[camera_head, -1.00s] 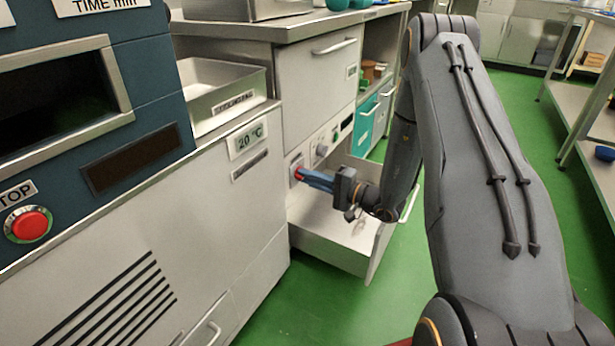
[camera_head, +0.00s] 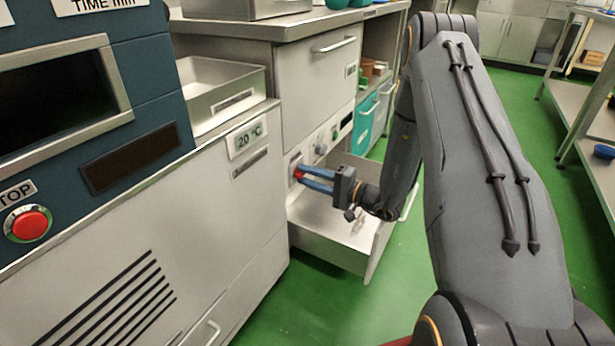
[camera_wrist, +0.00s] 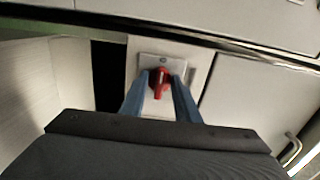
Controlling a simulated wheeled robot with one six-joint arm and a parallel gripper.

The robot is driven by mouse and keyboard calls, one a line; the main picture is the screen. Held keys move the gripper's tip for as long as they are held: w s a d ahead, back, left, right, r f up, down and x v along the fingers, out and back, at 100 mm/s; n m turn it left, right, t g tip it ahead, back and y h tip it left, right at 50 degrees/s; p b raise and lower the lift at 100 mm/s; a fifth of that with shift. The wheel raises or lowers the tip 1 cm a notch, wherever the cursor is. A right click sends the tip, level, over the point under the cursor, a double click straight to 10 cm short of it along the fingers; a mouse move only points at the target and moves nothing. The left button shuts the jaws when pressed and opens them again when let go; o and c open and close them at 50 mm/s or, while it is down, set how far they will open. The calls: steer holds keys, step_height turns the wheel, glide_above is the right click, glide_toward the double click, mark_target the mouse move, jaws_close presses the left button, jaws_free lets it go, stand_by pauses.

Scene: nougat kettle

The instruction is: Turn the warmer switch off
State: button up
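The warmer switch is a red knob (camera_head: 298,173) on a pale plate on the grey front panel, above the pulled-out drawer. In the wrist view the red knob (camera_wrist: 161,82) shows between my two blue fingers, with its lower end tilted slightly left. My gripper (camera_head: 304,177) is at the panel, and its fingertips reach either side of the knob. In the wrist view my gripper (camera_wrist: 160,88) looks open, with a narrow gap between each finger and the knob. The fingertips partly hide the plate.
An open drawer (camera_head: 330,235) sticks out below my gripper. A grey knob (camera_head: 320,149) sits on the same panel to the right. The blue machine with a red stop button (camera_head: 28,224) stands at left. Green floor (camera_head: 300,310) is clear in front.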

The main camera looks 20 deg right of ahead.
steer(key=p+v, duration=0.2)
steer(key=v, duration=0.5)
steer(key=shift+s+d, duration=0.3)
steer(key=shift+a, duration=0.1)
